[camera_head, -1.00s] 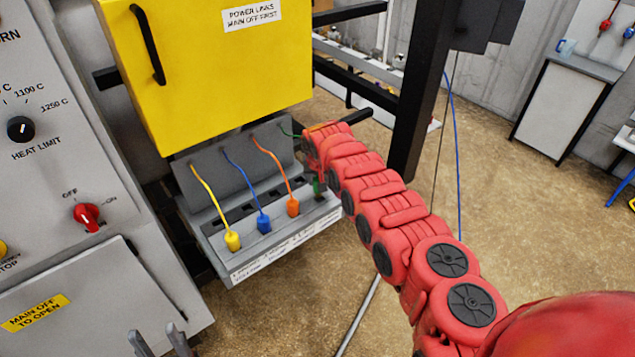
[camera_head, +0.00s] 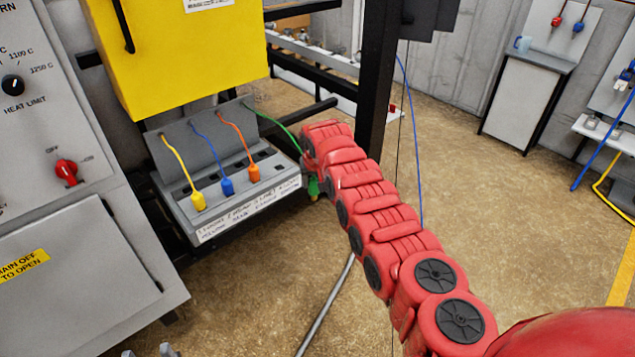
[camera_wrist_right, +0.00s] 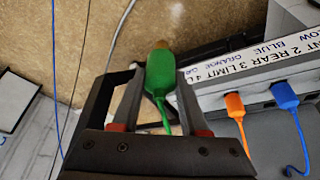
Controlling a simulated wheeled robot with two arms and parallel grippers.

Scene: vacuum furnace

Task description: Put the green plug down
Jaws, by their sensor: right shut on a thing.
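The green plug (camera_head: 313,187) hangs just off the right end of the grey socket ledge (camera_head: 180,212). My right gripper (camera_wrist_right: 160,78) is shut on the green plug (camera_wrist_right: 160,70), with a finger on each side. In the wrist view the plug's tip is over the floor, apart from the ledge. Its green cord (camera_head: 278,122) runs back to the panel behind the ledge. In the head view my right arm hides most of that gripper. Two grey fingertips of my left gripper (camera_head: 147,352) show apart at the bottom edge, with nothing visible between them.
Yellow (camera_head: 198,202), blue (camera_head: 228,187) and orange (camera_head: 253,174) plugs stand on the ledge, with an empty socket to their right. A yellow box (camera_head: 180,60) is above. A black post (camera_head: 374,80) stands behind my right arm. The floor at right is open.

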